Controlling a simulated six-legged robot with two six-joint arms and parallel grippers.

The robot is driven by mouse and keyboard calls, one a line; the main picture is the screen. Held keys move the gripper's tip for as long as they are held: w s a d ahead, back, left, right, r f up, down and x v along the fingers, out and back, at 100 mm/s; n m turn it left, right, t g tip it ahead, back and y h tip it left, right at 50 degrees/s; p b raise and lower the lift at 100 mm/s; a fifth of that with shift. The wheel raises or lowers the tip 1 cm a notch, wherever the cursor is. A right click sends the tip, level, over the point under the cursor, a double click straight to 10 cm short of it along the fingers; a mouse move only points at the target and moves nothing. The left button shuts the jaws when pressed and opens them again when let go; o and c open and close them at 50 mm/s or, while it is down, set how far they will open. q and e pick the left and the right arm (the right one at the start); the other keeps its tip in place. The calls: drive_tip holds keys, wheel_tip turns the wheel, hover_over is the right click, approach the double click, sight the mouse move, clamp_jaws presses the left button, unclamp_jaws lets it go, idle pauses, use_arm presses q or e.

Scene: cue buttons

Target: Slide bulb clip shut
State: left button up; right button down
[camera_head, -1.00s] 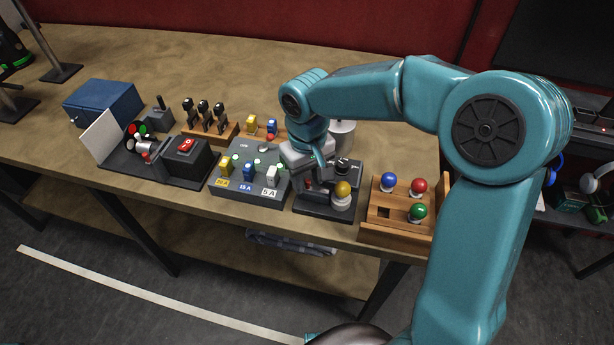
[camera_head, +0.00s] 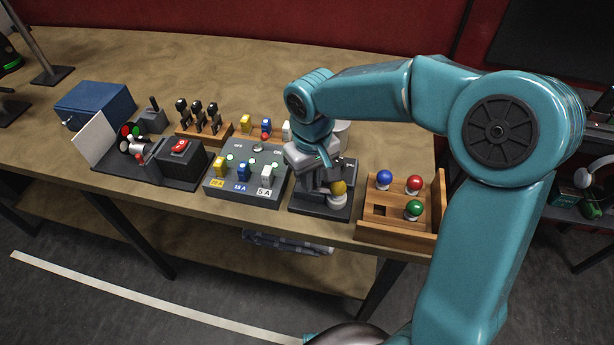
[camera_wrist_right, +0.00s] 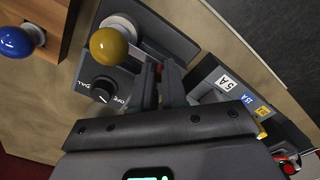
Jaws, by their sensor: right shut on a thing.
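A yellow bulb (camera_head: 338,188) stands upright in a dark bulb station (camera_head: 309,203) near the table's front edge. The bulb also shows in the wrist view (camera_wrist_right: 109,47), beside a black dial knob (camera_wrist_right: 103,89). My right gripper (camera_head: 319,181) is down at the station, just left of the bulb, and partly covers it. In the wrist view its fingers (camera_wrist_right: 161,78) are shut on the bulb clip, of which only a small red part (camera_wrist_right: 158,69) shows between them. The rest of the clip is hidden by the fingers. My left gripper is not in view.
A wooden tray (camera_head: 395,230) with blue, red and green bulbs stands close on the right. A grey fuse panel (camera_head: 228,188) with yellow, blue and white fuses stands close on the left. A white cylinder stands behind the gripper.

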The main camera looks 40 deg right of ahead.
drive_tip(key=c, duration=1.2)
unclamp_jaws()
drive_tip(key=shift+s+d, duration=0.1)
drive_tip(key=shift+o, duration=0.3)
drive_tip(key=shift+d, duration=0.1)
drive_tip(key=shift+r, duration=0.1)
wheel_tip(320, 180, up, 16)
drive_tip(key=p, duration=0.1)
drive_tip(key=shift+p, duration=0.35)
drive_tip(key=shift+s, duration=0.1)
